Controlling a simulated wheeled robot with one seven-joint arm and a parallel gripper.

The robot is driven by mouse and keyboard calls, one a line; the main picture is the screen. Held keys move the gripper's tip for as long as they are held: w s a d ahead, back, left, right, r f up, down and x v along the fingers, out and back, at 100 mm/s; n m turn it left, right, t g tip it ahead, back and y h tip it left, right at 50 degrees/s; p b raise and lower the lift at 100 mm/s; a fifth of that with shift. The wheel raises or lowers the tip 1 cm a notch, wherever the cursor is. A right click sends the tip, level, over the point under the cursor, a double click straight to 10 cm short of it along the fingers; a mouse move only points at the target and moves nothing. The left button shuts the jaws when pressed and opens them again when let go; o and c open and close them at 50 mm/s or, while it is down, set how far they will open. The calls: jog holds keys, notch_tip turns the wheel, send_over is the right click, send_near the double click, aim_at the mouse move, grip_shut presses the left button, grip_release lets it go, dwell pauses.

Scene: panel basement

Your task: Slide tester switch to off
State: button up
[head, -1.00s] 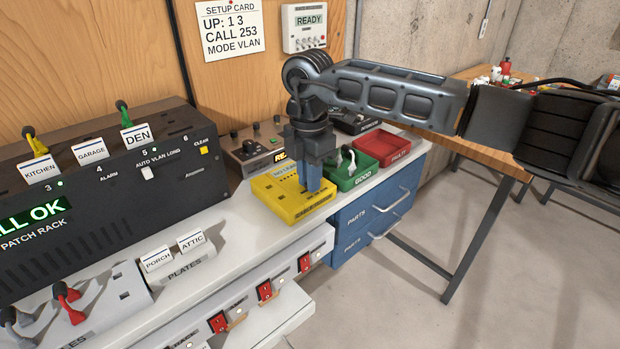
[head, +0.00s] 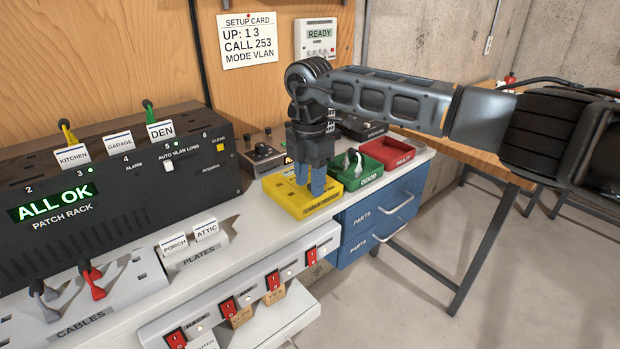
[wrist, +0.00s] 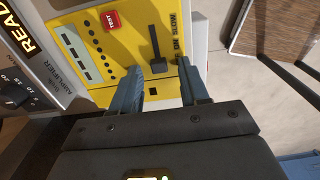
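The yellow tester (head: 290,203) lies on the white bench, and it fills the middle of the wrist view (wrist: 100,60). Its dark slider switch (wrist: 155,62) sits at the near end of a dark slot, close to the fingertips. ON and SLOW are readable beside the slot; any further label is hidden by a finger. My gripper (wrist: 158,68) is open, with a blue finger on each side of the switch and a gap between them. In the head view my gripper (head: 311,186) points down over the tester. I cannot tell whether a finger touches the switch.
A green GOOD tray (head: 371,181) and a red FAULTY tray (head: 388,155) stand right of the tester. The black patch rack (head: 110,190) reads ALL OK at left. A red TEST button (wrist: 110,20) is on the tester.

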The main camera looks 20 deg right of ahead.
jog(key=shift+d+r, duration=0.1)
notch_tip(320, 180, up, 8)
jog(key=shift+f+b, duration=0.2)
jog(key=shift+b, duration=0.45)
